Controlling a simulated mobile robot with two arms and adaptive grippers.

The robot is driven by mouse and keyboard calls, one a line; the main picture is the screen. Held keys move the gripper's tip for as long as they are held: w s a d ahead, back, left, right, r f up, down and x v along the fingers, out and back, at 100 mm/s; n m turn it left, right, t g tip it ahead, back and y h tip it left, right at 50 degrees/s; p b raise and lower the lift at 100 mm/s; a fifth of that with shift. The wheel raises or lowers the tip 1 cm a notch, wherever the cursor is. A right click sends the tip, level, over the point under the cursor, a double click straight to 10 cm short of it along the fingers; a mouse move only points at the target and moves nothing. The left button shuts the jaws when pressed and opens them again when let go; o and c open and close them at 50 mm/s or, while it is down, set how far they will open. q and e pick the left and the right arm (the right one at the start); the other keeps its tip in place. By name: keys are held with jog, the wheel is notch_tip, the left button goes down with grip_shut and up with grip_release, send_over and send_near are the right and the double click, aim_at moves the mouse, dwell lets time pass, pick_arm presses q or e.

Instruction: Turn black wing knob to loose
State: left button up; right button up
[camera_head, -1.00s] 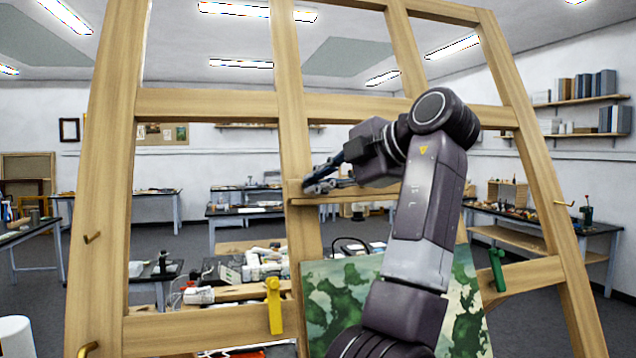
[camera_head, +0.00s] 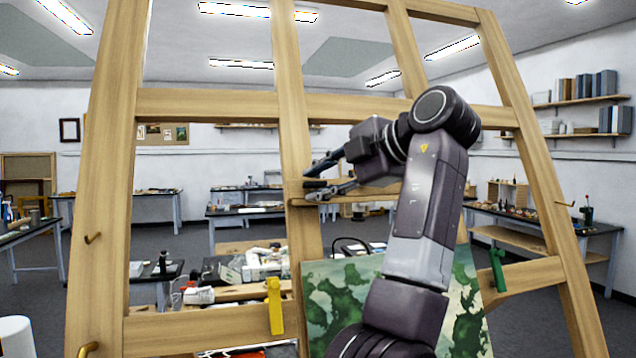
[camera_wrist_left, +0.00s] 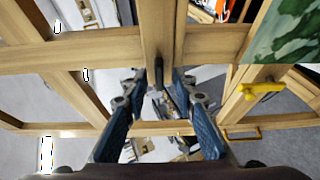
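The black wing knob (camera_head: 314,184) is a small dark bar at the easel's middle post, by the wooden ledge. In the left wrist view the black knob (camera_wrist_left: 158,72) lies between my fingertips, pointing along the post. My left gripper (camera_head: 316,177) is at the knob, one finger above and one below. In the left wrist view my left gripper (camera_wrist_left: 159,88) is open, with blue-grey fingers spread on both sides of the knob and a gap showing. Whether a fingertip touches it I cannot tell. My right gripper is not in view.
The wooden easel frame (camera_head: 205,104) spans the view. A yellow knob (camera_head: 275,305) and a green knob (camera_head: 497,269) sit on its lower bars. A green-patterned canvas (camera_head: 335,285) stands behind my arm. Brass hooks (camera_head: 92,238) stick out of the side posts. Cluttered tables stand behind.

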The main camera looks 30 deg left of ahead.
pick_arm(q)
jog(key=v, duration=1.2)
